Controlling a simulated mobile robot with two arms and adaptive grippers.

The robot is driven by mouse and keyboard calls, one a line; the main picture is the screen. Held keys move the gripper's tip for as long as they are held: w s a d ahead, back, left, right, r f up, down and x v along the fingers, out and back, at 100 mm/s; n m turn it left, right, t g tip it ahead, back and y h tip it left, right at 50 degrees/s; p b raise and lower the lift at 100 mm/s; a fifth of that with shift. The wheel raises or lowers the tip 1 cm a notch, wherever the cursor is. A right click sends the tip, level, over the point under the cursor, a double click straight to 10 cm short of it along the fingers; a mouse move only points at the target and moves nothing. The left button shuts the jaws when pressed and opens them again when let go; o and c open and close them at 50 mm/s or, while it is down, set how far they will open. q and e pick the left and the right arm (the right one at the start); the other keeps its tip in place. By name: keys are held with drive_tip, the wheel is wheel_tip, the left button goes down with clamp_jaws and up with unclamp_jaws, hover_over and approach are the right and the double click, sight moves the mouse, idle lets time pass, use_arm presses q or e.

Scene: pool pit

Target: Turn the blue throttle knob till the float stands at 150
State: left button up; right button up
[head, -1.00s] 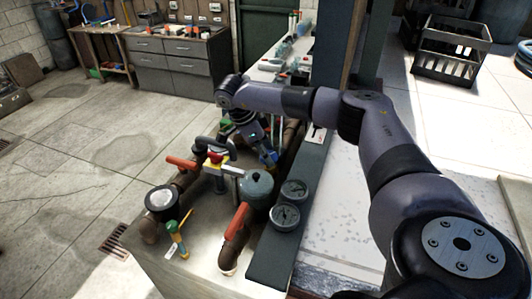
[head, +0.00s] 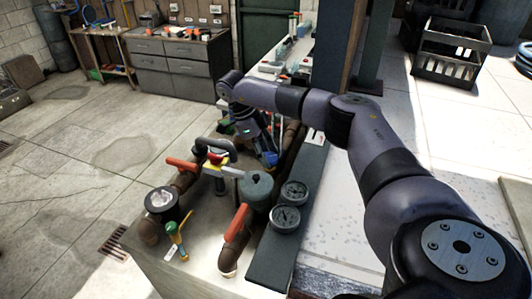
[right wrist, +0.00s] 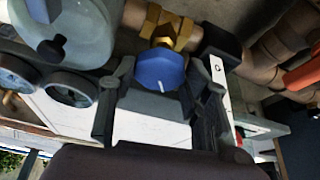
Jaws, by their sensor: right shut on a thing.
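The blue throttle knob (right wrist: 160,68) is in the right wrist view, below a brass valve body (right wrist: 165,27), with a short white mark on its face. My right gripper (right wrist: 165,80) has one finger on each side of the knob and is shut on it. In the head view my right gripper (head: 268,158) reaches down behind the grey-green vessel, and the knob is largely hidden there. I cannot make out the float or its scale in either view. My left gripper is in neither view.
Two round gauges (head: 287,218) sit beside the grey-green vessel (head: 257,187). Brown pipes with red-orange handles (head: 236,221) and a green-yellow valve (head: 175,238) stand close by on the concrete block. A dark post (head: 340,70) rises behind my right arm.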

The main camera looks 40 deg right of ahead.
drive_tip(key=shift+w+r, duration=0.1)
drive_tip(key=o, duration=1.2)
drive_tip(key=shift+c, duration=0.2)
drive_tip(key=v, duration=1.2)
